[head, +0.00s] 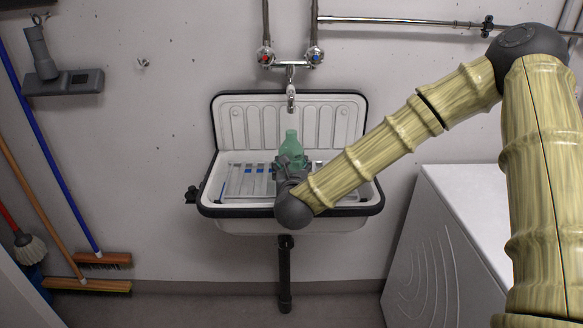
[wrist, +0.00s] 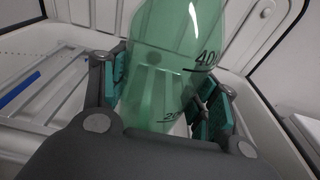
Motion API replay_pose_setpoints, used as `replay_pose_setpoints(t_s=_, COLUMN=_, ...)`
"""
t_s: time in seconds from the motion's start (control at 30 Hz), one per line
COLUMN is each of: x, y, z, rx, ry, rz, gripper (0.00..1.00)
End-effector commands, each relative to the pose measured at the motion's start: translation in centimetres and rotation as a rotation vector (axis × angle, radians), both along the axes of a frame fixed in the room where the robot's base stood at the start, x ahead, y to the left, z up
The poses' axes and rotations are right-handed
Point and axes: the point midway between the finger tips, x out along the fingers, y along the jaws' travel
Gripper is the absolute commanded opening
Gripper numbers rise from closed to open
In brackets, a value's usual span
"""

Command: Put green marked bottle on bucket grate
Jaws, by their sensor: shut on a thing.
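The green marked bottle (head: 291,146) is translucent and upright over the sink in the head view. In the wrist view the bottle (wrist: 172,62) shows dark volume marks and leans slightly in the picture. My gripper (head: 289,165) is shut on the bottle's body, with a finger pad on each side in the wrist view (wrist: 168,88). The bucket grate (head: 246,184) is a set of pale slats across the sink basin, with blue pieces on it or under it. The bottle's base is hidden by my gripper, so I cannot tell whether it touches the grate.
The white sink (head: 225,211) has a dark rim and hangs on the wall. A faucet (head: 290,95) comes down just above and behind the bottle. A white appliance (head: 440,250) stands at the right. Brooms (head: 75,222) lean at the left.

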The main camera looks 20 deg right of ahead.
Motion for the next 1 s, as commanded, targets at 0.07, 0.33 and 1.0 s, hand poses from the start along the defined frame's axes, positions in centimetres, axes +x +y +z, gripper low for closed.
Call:
replay_pose_setpoints(t_s=0.07, x=0.0, y=0.0, z=-0.1, rx=0.0, ry=0.0, rz=0.0, gripper=0.67)
replay_pose_setpoints(t_s=0.33, x=0.0, y=0.0, z=-0.1, rx=0.0, ry=0.0, rz=0.0, gripper=0.82)
replay_pose_setpoints(t_s=1.0, x=-6.4, y=1.8, z=1.0, rx=0.002, ry=0.002, rz=0.003, gripper=0.82)
